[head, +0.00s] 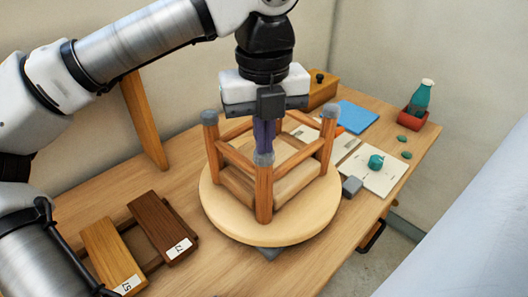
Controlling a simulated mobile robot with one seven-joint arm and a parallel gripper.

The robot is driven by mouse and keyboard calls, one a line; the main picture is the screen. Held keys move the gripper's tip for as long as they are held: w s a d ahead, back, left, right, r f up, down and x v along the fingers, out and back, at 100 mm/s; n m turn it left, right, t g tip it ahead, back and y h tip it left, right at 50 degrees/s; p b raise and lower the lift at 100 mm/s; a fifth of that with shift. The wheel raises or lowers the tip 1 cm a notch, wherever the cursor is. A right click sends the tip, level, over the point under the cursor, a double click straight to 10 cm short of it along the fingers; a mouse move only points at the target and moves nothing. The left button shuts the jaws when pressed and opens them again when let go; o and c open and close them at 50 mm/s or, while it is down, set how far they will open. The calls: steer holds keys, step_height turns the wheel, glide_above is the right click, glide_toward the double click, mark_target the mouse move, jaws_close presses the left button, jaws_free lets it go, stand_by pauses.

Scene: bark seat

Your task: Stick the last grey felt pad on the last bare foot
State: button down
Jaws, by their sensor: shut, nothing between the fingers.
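Grey caps show on the left foot (209,117), the right foot (330,110) and the front foot (263,159). The back foot is hidden behind my gripper. My gripper (264,149) points down, shut and empty, with its dark fingertips right at the top of the front foot. I cannot tell whether they touch the pad there. I see no loose grey felt pad elsewhere.
A grey block (352,186) lies right of the seat. Papers with a green round piece (376,161), a blue sheet (357,116) and a red tray (418,128) with a green bottle are at the right. Two wooden blocks (163,228) lie at the left front.

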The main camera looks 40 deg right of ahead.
steer(key=shift+f, duration=0.1)
steer(key=shift+r+p, duration=2.3)
steer(key=shift+r, duration=0.8)
steer(key=shift+s+f, duration=0.1)
